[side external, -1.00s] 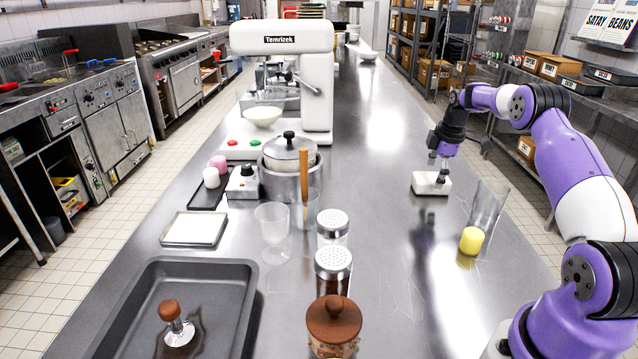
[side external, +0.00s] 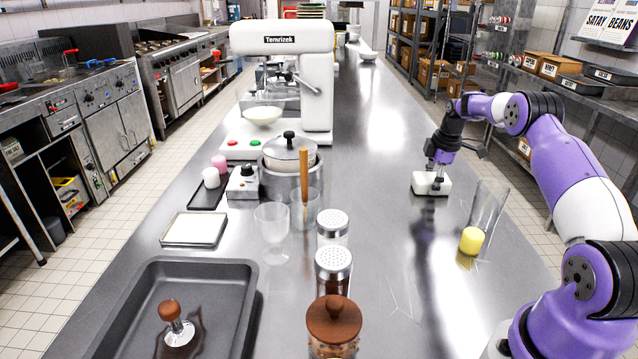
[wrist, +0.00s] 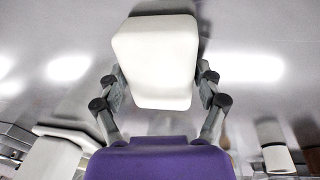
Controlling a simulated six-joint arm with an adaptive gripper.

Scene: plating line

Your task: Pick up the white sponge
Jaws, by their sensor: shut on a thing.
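The white sponge (side external: 431,185) is a pale block at the right side of the steel counter in the side view. My gripper (side external: 434,176) points down over it. In the wrist view the sponge (wrist: 157,62) fills the space between the two fingers of my gripper (wrist: 161,90), one finger against each side. The gripper is shut on the sponge. The sponge is at or very close to the counter top; I cannot tell whether a small gap lies under it.
Shakers (side external: 333,262), a lidded pot (side external: 290,165) and a dark tray (side external: 245,290) are to the left. The counter around the sponge is clear.

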